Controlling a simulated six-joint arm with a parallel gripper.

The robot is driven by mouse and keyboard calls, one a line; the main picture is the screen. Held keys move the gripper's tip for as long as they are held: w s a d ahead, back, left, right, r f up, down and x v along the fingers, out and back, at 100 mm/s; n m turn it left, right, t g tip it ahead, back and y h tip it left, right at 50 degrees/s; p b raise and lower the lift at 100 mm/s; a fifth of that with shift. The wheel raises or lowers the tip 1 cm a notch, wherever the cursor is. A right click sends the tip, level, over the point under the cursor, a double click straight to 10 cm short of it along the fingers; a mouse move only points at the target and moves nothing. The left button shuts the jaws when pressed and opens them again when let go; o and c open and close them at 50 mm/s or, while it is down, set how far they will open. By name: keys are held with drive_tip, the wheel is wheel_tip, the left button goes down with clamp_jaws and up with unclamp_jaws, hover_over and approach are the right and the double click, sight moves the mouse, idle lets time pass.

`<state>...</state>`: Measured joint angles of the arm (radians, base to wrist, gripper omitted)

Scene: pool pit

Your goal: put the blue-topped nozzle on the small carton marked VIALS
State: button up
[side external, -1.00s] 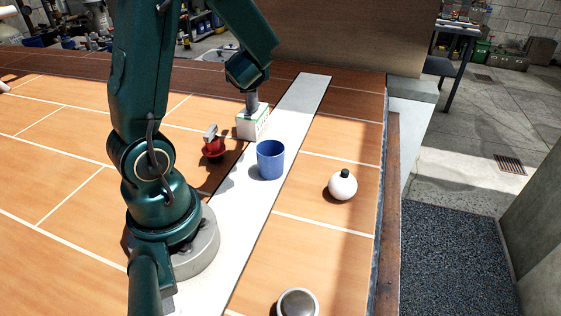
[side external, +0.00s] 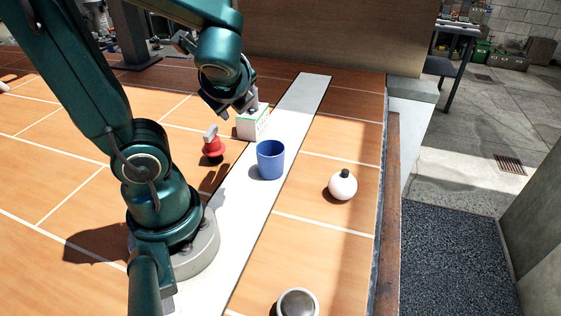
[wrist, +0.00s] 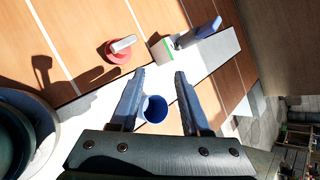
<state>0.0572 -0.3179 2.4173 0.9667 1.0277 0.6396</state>
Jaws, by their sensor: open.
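The blue-topped nozzle (wrist: 200,32) shows in the wrist view, rising from the top of the small carton (wrist: 161,50); it appears to stand on it. In the side view the white carton with a green stripe (side external: 252,124) sits on the table, and my wrist and gripper (side external: 244,102) hide most or all of the nozzle. My gripper (wrist: 160,71) is open and empty, its two fingers apart from the nozzle and carton. I cannot read the carton's marking.
A blue cup (side external: 270,160) stands on the pale strip (side external: 245,215). A red-based object with a grey top (side external: 213,145) is left of the carton. A white round bottle with a black cap (side external: 342,185) and a grey bowl (side external: 297,304) are to the right. Open table lies between them.

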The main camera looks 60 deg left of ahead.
drive_tip(key=d+r+n+t+h, duration=0.1)
drive_tip(key=d+n+t+h, duration=0.1)
drive_tip(key=d+n+h, duration=0.6)
drive_tip(key=d+n, duration=0.6)
drive_tip(key=d, duration=0.2)
drive_tip(key=shift+s+t+h, duration=0.25)
drive_tip(key=shift+t+h, duration=0.05)
drive_tip(key=shift+h, duration=0.1)
